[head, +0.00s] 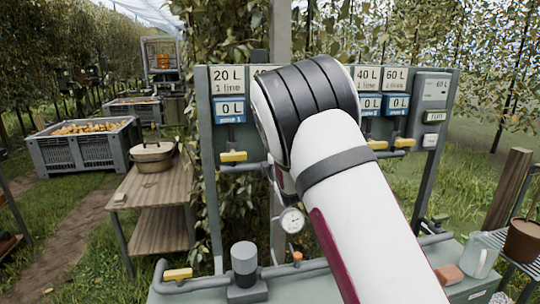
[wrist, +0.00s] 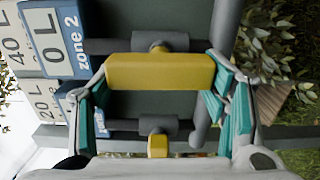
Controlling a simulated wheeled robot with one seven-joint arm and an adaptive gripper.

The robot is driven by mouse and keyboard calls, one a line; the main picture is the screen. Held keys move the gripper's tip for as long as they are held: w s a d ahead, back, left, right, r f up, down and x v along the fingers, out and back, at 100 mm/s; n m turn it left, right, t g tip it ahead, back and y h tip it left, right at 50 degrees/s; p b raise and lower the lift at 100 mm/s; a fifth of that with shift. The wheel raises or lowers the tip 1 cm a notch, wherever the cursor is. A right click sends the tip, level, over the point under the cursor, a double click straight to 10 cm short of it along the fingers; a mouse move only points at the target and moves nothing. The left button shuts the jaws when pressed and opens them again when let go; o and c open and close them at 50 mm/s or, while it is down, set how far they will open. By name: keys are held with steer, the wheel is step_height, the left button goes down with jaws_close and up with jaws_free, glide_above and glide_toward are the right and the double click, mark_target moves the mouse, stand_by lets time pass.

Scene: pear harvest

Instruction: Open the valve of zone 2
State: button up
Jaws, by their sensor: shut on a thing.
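The zone 2 valve's yellow handle (wrist: 160,72) sits between the teal-padded fingers of my gripper (wrist: 160,86), which is shut on its two ends. The handle lies in line with the dark pipe (wrist: 112,46) behind it. The blue zone 2 display (wrist: 62,40) beside it reads 0 L. A neighbouring yellow handle (wrist: 158,146) lies crosswise to its own pipe. In the head view my arm hides the zone 2 valve and my gripper; the zone 1 handle (head: 233,156) shows left of it, crosswise to its pipe.
Two more yellow handles (head: 404,142) (head: 377,145) are right of my arm. A pressure gauge (head: 291,220) and another yellow handle (head: 178,274) are lower down. A control box (head: 431,92) is at the right. A wooden table (head: 150,190) and pear crate (head: 80,152) stand left.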

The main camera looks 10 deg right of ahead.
steer(key=o, duration=1.2)
steer(key=shift+c, duration=0.2)
steer(key=shift+s, duration=0.15)
steer(key=s, duration=1.1)
steer(key=shift+s, duration=0.4)
